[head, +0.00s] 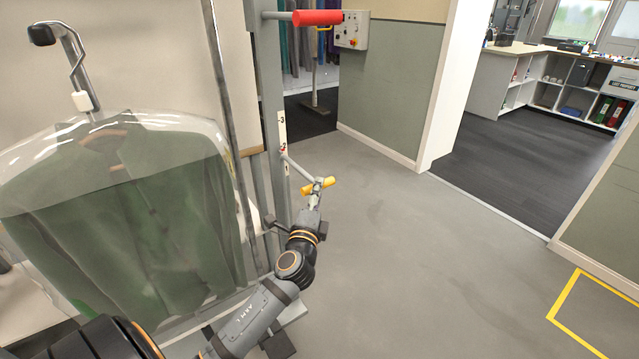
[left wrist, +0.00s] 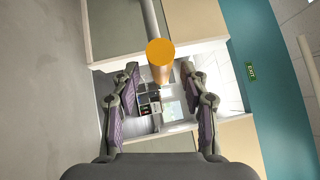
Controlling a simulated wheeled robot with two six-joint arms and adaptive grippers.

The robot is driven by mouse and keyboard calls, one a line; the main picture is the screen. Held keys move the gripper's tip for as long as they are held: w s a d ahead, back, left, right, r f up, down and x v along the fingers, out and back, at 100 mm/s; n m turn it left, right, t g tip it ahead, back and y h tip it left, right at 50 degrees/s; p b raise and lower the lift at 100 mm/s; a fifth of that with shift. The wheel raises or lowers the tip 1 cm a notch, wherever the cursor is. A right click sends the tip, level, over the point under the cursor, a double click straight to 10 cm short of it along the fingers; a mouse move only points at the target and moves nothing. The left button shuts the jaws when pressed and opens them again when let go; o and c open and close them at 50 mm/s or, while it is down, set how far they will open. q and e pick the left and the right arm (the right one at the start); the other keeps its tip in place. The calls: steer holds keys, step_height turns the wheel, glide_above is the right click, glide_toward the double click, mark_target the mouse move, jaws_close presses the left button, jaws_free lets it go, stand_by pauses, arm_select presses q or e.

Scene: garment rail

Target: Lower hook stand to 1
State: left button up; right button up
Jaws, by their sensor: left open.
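The hook stand's grey post (head: 270,100) rises left of centre in the head view, with a pale number strip (head: 283,130) too small to read surely. A grey rod (head: 297,166) leads from the post to a yellow-orange handle (head: 331,182). My left gripper (head: 318,184) is at this handle, covering its middle. In the left wrist view the handle (left wrist: 160,54) shows end-on between the open fingers (left wrist: 160,85), towards their far ends; I cannot tell whether they touch it. My right gripper is not in view.
A red-gripped bar (head: 317,17) sticks out from the post's upper part. A green garment (head: 120,220) under clear plastic hangs at left below a metal hook (head: 68,50). A control box (head: 352,30) is on the wall. The grey floor (head: 430,260) to the right is clear.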

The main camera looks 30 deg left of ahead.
arm_select(q)
steer(key=shift+x, duration=1.6)
jaws_close()
